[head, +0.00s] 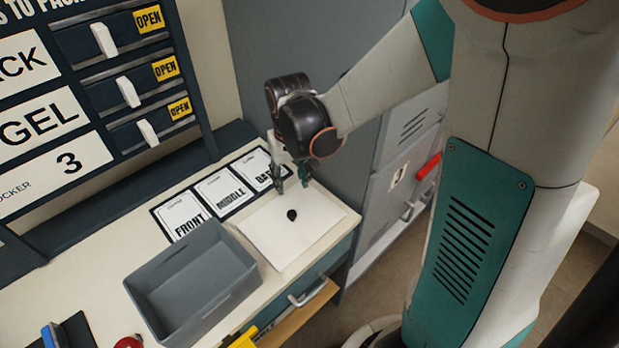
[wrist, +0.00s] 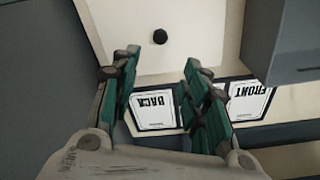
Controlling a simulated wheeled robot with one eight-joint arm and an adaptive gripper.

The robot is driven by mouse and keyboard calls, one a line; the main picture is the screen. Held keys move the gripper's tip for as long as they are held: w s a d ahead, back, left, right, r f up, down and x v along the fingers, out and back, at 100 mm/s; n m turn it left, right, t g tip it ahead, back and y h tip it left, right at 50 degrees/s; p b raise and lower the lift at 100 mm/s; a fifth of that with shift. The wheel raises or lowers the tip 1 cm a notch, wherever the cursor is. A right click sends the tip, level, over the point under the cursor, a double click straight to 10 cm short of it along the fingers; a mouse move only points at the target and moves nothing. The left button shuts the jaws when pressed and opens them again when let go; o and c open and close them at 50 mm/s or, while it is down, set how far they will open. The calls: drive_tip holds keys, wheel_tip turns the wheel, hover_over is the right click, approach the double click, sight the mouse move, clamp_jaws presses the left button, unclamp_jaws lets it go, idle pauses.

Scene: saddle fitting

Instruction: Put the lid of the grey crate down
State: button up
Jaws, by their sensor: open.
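The grey crate (head: 222,306) stands open on the bench, with nothing visible inside; part of it also shows at the upper right of the wrist view (wrist: 292,38). A flat pale square panel with a round black knob (head: 291,214), apparently the lid, lies on the bench right of the crate. In the wrist view, the knob (wrist: 160,37) is beyond my fingertips. My gripper (head: 291,181) is open and empty, over the far end of the panel by the BACK card. Its two green fingers (wrist: 162,64) are apart, with nothing between them.
Cards marked FRONT (head: 183,216), MIDDLE (head: 224,191) and BACK (head: 256,168) lie in a row behind the panel. A rack with OPEN tags (head: 149,19) stands at the left. A red round thing (head: 128,342) is near the crate. A bench drawer (head: 300,312) is pulled out below.

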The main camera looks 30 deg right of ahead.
drive_tip(key=s+r+t, duration=0.6)
drive_tip(key=s+r, duration=0.7)
drive_tip(key=r, duration=0.1)
drive_tip(key=shift+s+n, duration=0.4)
